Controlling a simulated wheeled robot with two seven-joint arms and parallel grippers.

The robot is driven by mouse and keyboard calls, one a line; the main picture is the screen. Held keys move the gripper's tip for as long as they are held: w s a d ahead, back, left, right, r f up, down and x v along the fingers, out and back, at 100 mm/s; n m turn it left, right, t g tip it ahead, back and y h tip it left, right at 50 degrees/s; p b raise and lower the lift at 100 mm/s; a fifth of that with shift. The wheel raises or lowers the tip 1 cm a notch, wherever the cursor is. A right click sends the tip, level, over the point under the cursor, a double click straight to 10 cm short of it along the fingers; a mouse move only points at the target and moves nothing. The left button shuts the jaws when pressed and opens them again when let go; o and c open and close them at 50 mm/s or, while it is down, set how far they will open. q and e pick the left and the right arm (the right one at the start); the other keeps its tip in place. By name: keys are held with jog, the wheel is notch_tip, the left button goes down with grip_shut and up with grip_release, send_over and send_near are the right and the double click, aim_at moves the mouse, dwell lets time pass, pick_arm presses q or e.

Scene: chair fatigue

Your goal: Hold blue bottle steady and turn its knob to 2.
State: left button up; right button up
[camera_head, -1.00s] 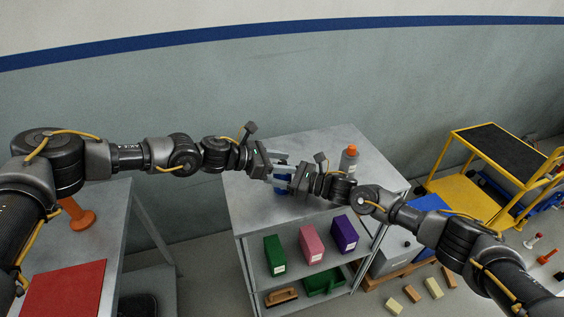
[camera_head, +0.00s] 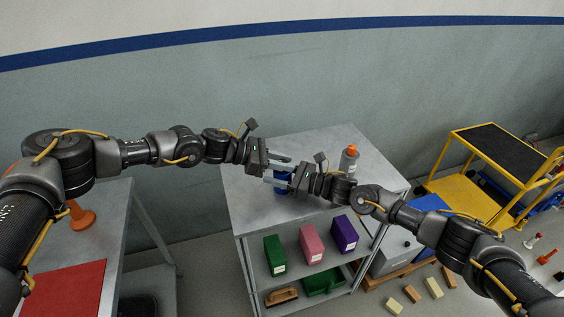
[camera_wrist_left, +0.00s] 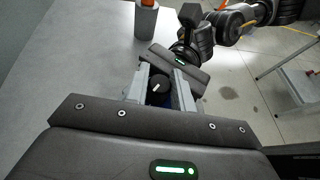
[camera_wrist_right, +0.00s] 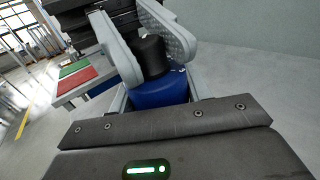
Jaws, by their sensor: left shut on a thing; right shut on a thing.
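The blue bottle (camera_wrist_right: 158,92) stands on the grey table top and shows only partly between my grippers in the head view (camera_head: 283,188). Its black knob (camera_wrist_right: 151,55) is on top; a white mark shows on it in the left wrist view (camera_wrist_left: 158,88). My left gripper (camera_head: 287,170) is shut on the knob from the left. My right gripper (camera_head: 279,181) is shut on the blue body from the right, below the left fingers. The number the mark points to is too small to read.
A grey bottle with an orange cap (camera_head: 349,160) stands on the table (camera_head: 262,150) behind my right gripper. Green (camera_head: 274,255), pink (camera_head: 312,240) and purple (camera_head: 344,233) boxes sit on the shelf below. A yellow cart (camera_head: 490,160) stands at right.

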pick_arm(q)
jog(key=m+g, duration=0.6)
jog(key=g, duration=0.1)
jog(key=shift+w+f+y, duration=0.1)
jog(key=shift+y, duration=0.3)
jog(key=shift+m+g+y, duration=0.3)
jog(key=shift+m, duration=0.1)
jog(key=o, duration=1)
notch_tip(320, 180, up, 10)
jog(key=shift+r, duration=0.1)
